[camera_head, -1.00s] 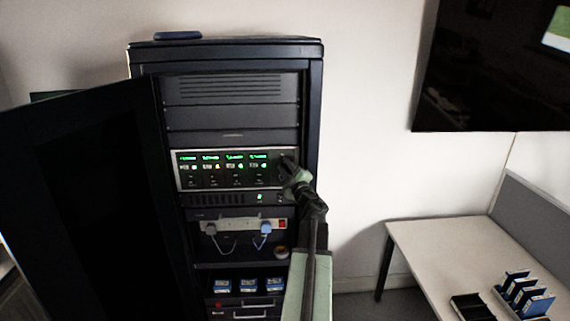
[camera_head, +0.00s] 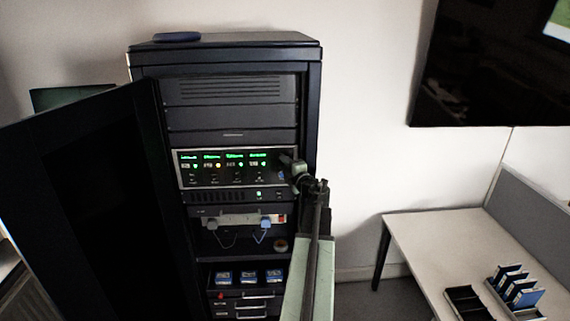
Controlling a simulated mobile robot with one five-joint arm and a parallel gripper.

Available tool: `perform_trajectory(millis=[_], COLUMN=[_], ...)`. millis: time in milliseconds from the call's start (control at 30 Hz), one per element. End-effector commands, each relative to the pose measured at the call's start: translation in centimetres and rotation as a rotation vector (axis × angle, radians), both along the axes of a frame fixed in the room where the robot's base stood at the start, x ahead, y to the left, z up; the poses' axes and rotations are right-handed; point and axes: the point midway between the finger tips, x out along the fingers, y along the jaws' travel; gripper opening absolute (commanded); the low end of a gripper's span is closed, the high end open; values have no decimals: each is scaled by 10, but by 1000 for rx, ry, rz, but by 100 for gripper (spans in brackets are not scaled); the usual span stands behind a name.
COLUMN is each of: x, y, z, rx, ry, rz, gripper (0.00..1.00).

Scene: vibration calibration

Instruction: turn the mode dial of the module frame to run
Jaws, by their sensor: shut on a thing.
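The module frame (camera_head: 181,172) is a silver-edged panel in the open dark rack, with several modules showing green displays and small lights. My gripper (camera_head: 288,164) is at the right end of the frame's front. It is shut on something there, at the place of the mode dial. The gripper covers the dial, so its pointer and setting cannot be read. My arm comes up from the bottom of the view, in front of the rack's right side.
The rack door (camera_head: 90,200) stands open at left. A table (camera_head: 430,235) at right holds a rack of blue modules (camera_head: 516,288) and a black tray (camera_head: 467,302).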

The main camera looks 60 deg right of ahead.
Motion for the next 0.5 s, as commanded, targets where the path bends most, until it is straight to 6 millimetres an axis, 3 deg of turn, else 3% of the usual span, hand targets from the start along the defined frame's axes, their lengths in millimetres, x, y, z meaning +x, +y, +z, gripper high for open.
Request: perform_trajectory(millis=[367,400,467,500], x=[0,0,0,0], y=[0,0,0,0], z=[0,0,0,0], rx=[-4,-4,-3,-3], ry=[5,5,4,4], rz=[0,0,0,0], gripper=[0,31,47,47])
